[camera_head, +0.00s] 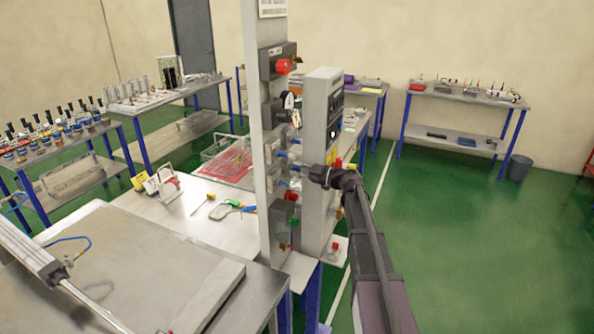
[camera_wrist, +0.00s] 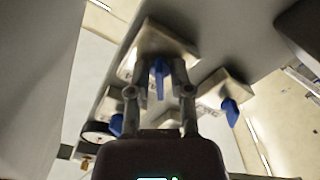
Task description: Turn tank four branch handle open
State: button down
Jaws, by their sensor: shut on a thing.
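My gripper (camera_wrist: 158,84) is shut on a blue handle (camera_wrist: 159,76) on a pale block, seen in the wrist view between the two fingers. The handle points roughly along the fingers toward my palm. Two more blue handles stand on similar blocks beside it, one to the right (camera_wrist: 229,110) and one to the lower left (camera_wrist: 116,124). In the head view my gripper (camera_head: 316,173) reaches the upright valve panel (camera_head: 259,110) from the right and hides the held handle. No label telling which handle belongs to tank four is readable.
A round gauge (camera_wrist: 98,133) sits near the lower-left handle. A grey control box (camera_head: 321,110) stands beside my wrist, with a red knob (camera_head: 283,67) higher on the panel. Loose tools (camera_head: 232,208) lie on the bench to the left.

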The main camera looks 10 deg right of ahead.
dwell(0.3)
jog(key=c, duration=0.8)
grip_release()
jog(key=shift+s+d, duration=0.1)
jog(key=v, duration=1.1)
jog(key=shift+s+d, duration=0.25)
jog(key=shift+d, duration=0.1)
